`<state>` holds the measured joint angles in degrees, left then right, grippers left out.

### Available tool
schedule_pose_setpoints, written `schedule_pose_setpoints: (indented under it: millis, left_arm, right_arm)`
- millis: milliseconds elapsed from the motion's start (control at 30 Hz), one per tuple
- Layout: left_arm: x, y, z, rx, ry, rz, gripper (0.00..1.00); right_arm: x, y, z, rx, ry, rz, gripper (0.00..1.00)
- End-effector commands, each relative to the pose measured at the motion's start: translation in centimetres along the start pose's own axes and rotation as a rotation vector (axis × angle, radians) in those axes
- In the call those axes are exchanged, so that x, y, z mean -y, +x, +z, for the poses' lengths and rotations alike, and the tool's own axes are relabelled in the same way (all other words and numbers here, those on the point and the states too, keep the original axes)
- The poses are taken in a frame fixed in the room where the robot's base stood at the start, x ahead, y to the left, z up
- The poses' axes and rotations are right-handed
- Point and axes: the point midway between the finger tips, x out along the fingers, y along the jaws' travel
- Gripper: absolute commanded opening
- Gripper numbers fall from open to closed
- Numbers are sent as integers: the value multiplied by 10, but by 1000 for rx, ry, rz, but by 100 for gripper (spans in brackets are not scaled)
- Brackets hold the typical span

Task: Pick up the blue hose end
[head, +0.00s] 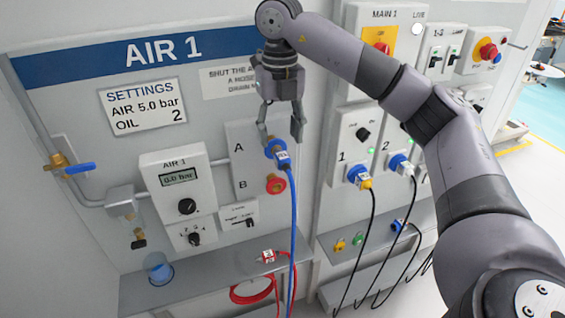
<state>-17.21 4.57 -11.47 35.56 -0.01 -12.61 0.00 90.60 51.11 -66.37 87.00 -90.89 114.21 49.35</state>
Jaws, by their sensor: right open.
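The blue hose end (283,157) sits at the blue port A (274,145) on the AIR 1 panel, with its blue hose (293,225) hanging down past the shelf. A small white label is on the hose end. My right gripper (281,138) is pointed down, open, with its fingertips around or just in front of the port and hose end. I cannot tell whether the fingers touch it. My left gripper is not in view.
A red port B (276,184) is just below. A gauge box (178,178) reading 0.0 bar is left. Plugged black cables (373,230) hang at right.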

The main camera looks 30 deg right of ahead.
Motion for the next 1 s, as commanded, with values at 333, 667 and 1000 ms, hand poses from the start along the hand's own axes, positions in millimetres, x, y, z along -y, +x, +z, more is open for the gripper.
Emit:
schedule_pose_setpoints:
  millis: [333,667,1000]
  left_arm:
    - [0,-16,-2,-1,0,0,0]
    - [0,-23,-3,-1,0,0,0]
    - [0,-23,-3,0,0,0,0]
  right_arm:
    - [4,30,-3,-2,0,-1,49]
    - [4,63,-3,2,0,1,49]
    - [4,62,-3,2,0,1,37]
